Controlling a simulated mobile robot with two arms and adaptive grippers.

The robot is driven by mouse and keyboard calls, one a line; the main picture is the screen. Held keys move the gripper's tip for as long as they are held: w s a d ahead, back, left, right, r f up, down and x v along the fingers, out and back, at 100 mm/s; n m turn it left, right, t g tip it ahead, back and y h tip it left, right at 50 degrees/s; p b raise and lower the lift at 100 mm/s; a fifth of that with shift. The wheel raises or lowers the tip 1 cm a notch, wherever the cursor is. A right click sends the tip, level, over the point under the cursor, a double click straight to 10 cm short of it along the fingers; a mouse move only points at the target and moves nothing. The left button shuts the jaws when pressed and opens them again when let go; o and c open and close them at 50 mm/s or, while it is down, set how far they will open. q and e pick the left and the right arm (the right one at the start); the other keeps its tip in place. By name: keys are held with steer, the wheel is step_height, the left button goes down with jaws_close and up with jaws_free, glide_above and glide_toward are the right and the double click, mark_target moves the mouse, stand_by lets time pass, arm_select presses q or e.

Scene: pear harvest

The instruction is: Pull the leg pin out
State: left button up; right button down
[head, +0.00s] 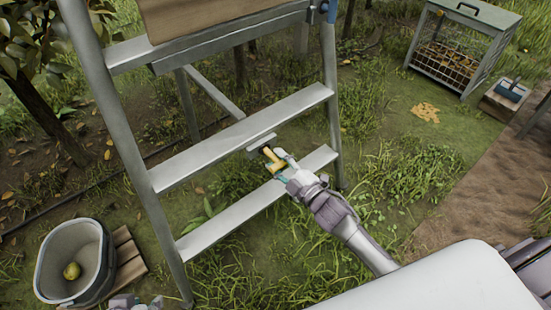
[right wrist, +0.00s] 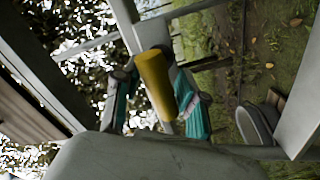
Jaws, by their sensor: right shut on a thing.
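The leg pin (head: 271,158) has a yellow grip and is at a grey bracket (head: 261,142) between the ladder's steps. My right gripper (head: 279,167) is shut on the yellow grip. In the right wrist view the yellow cylinder of the pin (right wrist: 156,86) lies between the teal finger pads of my right gripper (right wrist: 158,105). How deep the pin sits in the bracket cannot be told. The grey metal ladder (head: 118,125) stands upright around this spot. My left gripper (head: 135,302) shows only partly at the bottom edge, away from the pin; its fingers cannot be made out.
A grey bucket (head: 48,262) with a pear (head: 72,271) in it stands at lower left, beside a wooden pallet (head: 128,258). A wire-fronted crate (head: 478,18) and a small wooden box (head: 502,104) stand at upper right. Grass right of the ladder is open.

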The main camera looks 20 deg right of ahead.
steer(key=shift+s+f, duration=0.15)
steer(key=shift+f, duration=0.05)
steer(key=c, duration=1)
jaws_free()
steer(key=shift+c, duration=0.2)
steer(key=o, duration=0.4)
steer(key=shift+s+d+r, duration=0.1)
steer(key=shift+r, duration=0.05)
steer(key=v, duration=1.2)
